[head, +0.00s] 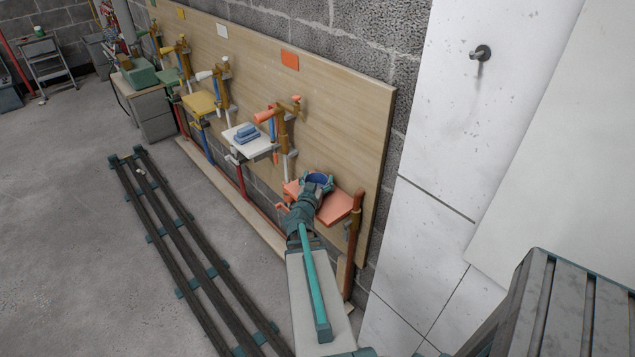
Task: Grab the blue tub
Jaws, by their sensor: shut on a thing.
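The blue tub (319,179) is at the far end of my arm, above the orange shelf. It looks small and round with a dark blue inside. My gripper (318,184) is around it, with its fingers at the tub's sides, and is shut on it. The gripper and wrist hide the tub's lower part. I cannot tell whether the tub touches the orange shelf (336,208).
A wooden backboard (345,110) runs along the block wall with several coloured shelves and pipes. A white shelf (250,148) holds a blue stack (246,135). Dark rails (188,245) lie on the floor at left. A slatted grey structure (565,310) stands at lower right.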

